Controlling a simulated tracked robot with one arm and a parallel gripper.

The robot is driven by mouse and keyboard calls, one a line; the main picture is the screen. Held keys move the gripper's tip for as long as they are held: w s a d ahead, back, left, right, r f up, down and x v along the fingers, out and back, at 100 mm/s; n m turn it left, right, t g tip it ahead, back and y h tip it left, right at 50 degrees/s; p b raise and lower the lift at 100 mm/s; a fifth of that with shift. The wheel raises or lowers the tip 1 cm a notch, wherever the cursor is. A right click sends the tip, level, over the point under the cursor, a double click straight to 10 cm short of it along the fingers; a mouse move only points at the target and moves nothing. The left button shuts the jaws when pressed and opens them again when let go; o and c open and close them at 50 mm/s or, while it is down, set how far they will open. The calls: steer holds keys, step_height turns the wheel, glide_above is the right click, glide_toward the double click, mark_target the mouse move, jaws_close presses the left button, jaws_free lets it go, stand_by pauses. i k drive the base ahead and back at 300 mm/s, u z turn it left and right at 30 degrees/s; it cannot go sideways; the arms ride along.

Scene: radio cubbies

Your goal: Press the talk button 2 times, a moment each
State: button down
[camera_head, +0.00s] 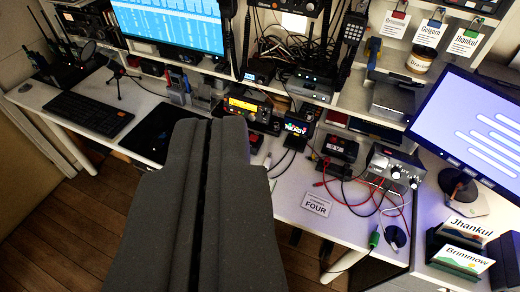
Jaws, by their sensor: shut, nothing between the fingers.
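My gripper (211,124) fills the lower middle of the view as two dark grey fingers side by side. They are shut with only a thin dark seam between them, and nothing is held. The fingertips overlap the front of the desk in the picture. Beyond them is a radio with a lit orange-yellow display (247,106). Right of it is a small dark screen with coloured lettering (297,127). I cannot make out which control is the talk button. The fingers hide part of the desk, and I cannot tell whether the tips touch anything.
The white desk (285,203) holds a keyboard (89,113), a black pad (152,134), a "FOUR" card (317,204) and a grey knobbed box (395,166) with red and black cables. A monitor (474,122) stands right, with name cards (462,260) below. Shelves line the back.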

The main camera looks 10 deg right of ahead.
mark_target(252, 138)
steer(key=k, duration=1.1)
steer(key=u, duration=0.25)
steer(key=i, duration=2.25)
steer(key=z, duration=0.6)
